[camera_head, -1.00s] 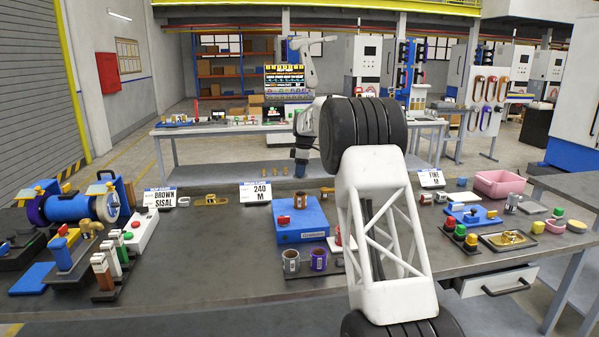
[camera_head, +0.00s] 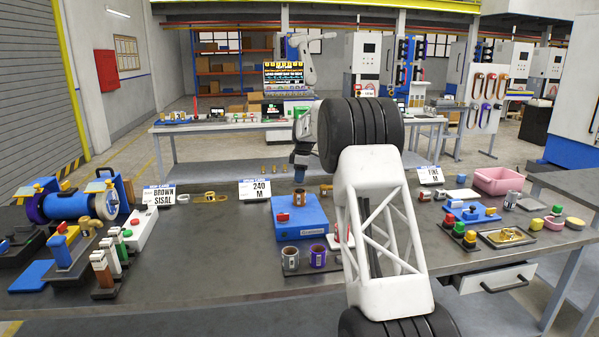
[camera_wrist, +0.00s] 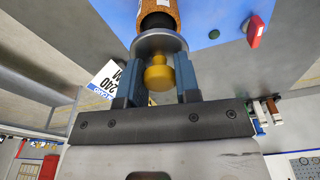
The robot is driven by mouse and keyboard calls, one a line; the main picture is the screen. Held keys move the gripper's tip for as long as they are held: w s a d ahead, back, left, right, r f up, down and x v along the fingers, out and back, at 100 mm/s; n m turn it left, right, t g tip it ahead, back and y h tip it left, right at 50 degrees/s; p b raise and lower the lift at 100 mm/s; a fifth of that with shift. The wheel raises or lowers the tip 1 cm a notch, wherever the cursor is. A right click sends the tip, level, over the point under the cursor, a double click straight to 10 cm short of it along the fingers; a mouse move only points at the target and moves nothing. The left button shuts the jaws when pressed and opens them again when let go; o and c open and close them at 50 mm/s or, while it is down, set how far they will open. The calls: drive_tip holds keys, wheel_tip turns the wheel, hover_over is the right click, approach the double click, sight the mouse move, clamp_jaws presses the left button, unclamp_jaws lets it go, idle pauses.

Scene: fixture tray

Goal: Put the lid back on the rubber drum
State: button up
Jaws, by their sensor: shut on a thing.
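In the wrist view my gripper (camera_wrist: 158,88) has its two blue fingers closed on the yellow knob (camera_wrist: 159,77) of a round grey lid (camera_wrist: 158,42). Just beyond the lid is a brown, speckled drum (camera_wrist: 172,10) with a dark end facing the lid; I cannot tell whether they touch. In the head view the brown drum (camera_head: 299,198) stands on a blue box (camera_head: 300,220), and my gripper (camera_head: 300,176) is close above and behind it. The lid is too small to make out there. A grey drum (camera_head: 290,259) and a purple drum (camera_head: 317,257) stand in front of the box.
A red knob (camera_head: 283,217) sits on the blue box and also shows in the wrist view (camera_wrist: 256,31). A "240 M" card (camera_head: 254,189) stands left of the box. Bare bench lies left of the box.

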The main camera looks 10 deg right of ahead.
drive_tip(key=shift+f, duration=1.4)
drive_tip(key=shift+f, duration=0.25)
idle(1.6)
idle(0.3)
drive_tip(key=o, duration=1.5)
drive_tip(key=shift+r, duration=0.25)
drive_tip(key=shift+r, duration=3.3)
